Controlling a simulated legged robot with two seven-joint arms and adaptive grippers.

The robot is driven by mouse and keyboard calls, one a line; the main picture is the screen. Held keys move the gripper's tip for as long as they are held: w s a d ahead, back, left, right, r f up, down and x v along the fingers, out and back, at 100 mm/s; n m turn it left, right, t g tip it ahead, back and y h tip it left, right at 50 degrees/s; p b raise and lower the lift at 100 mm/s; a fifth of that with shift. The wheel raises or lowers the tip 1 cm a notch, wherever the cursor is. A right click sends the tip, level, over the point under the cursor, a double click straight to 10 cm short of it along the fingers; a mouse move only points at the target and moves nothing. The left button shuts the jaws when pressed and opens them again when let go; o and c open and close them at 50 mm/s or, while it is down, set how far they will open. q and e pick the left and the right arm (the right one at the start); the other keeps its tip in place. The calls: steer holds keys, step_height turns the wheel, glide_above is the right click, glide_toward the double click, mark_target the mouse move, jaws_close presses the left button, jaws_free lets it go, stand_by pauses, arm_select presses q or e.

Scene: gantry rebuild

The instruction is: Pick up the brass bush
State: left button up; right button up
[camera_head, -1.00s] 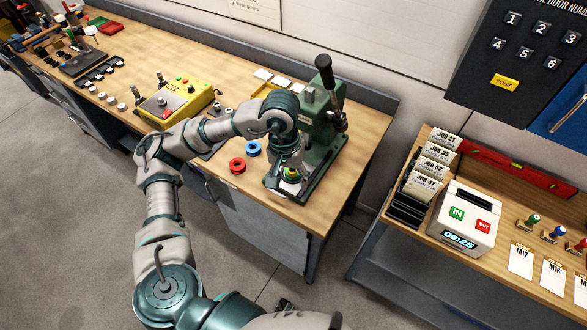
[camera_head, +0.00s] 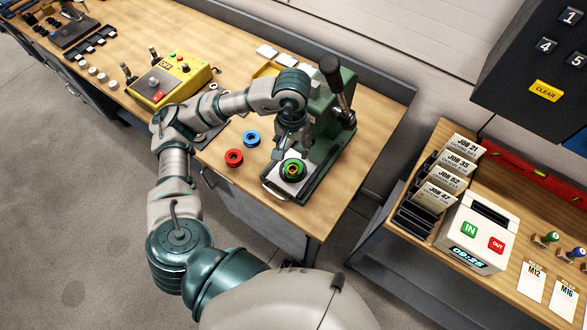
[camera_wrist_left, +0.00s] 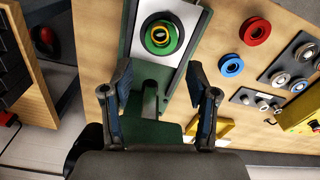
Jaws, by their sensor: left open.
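A green round holder (camera_head: 293,169) sits on the pale plate of the green press, with a brass-yellow ring (camera_head: 292,169) and a dark centre in it. The ring, which looks like the brass bush, also shows in the left wrist view (camera_wrist_left: 160,37) near the top. My left gripper (camera_head: 288,150) is at the press, just behind and above the holder in the head view. In the left wrist view its two fingers (camera_wrist_left: 161,76) stand apart with nothing held between them, short of the holder. My right gripper is not in view.
The green press (camera_head: 330,135) with its dark lever rises close beside my left gripper. A red ring (camera_head: 234,157) and a blue ring (camera_head: 252,138) lie left of the press. A yellow control box (camera_head: 170,80) stands farther left. A second bench with a time clock (camera_head: 478,232) is at right.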

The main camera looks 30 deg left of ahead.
arm_select(q)
glide_above(292, 166)
step_height(292, 166, down, 5)
steer(key=shift+s+a+f, duration=0.1)
steer(key=shift+s+f, duration=0.2)
steer(key=shift+f, duration=0.3)
steer(key=f, duration=0.1)
steer(key=f+p, duration=0.1)
steer(key=f, duration=0.2)
steer(key=shift+d+f, duration=0.45)
steer(key=shift+d, duration=0.25)
steer(key=c, duration=0.7)
steer(key=shift+a, duration=0.2)
steer(key=c, duration=0.4)
steer(key=shift+a, duration=0.2)
jaws_close()
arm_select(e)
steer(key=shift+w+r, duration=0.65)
